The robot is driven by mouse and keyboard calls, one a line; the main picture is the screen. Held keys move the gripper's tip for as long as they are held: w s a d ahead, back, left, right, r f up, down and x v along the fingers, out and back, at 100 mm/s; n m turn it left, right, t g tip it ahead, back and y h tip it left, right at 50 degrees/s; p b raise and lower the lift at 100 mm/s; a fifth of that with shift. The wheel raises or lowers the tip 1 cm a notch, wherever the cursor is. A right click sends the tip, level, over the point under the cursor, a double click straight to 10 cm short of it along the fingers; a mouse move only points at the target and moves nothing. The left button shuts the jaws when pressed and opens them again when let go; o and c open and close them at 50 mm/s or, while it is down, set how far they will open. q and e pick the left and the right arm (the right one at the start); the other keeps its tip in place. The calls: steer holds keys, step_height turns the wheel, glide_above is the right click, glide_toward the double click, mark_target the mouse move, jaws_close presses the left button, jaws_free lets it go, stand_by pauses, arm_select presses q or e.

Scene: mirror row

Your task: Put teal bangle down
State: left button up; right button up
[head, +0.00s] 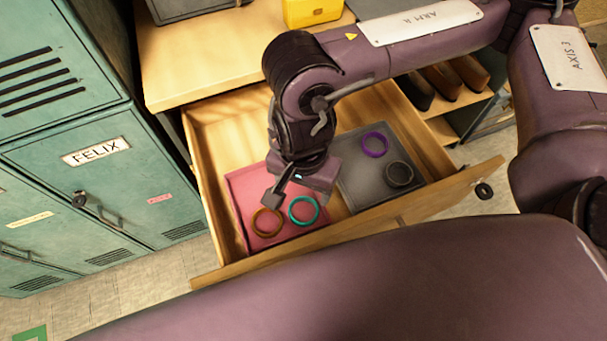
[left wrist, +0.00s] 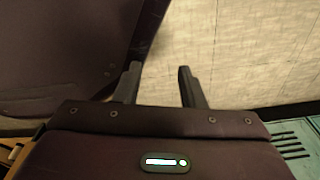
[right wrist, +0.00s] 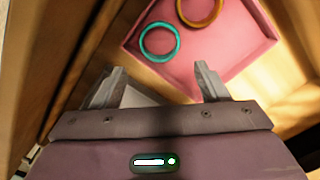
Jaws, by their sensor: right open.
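The teal bangle (head: 317,212) lies flat in the pink tray (head: 240,187) inside the open drawer, just right of an amber bangle (head: 267,236). In the right wrist view the teal bangle (right wrist: 141,47) lies beyond the fingertips, clear of them, with the amber bangle (right wrist: 200,26) beside it. My right gripper (head: 290,193) is open and empty above the tray; its fingers also show apart in the right wrist view (right wrist: 160,70). My left gripper (left wrist: 160,70) is open and empty over pale floor, far from the bangles.
A grey tray (head: 352,187) beside the pink one holds a purple bangle (head: 374,156) and a dark grey bangle (head: 411,175). The drawer's front panel (head: 350,228) is the near edge. Teal lockers (head: 90,190) stand left; a yellow box (head: 312,12) sits on the top.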

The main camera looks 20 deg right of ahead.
steer(key=shift+r, duration=1.15)
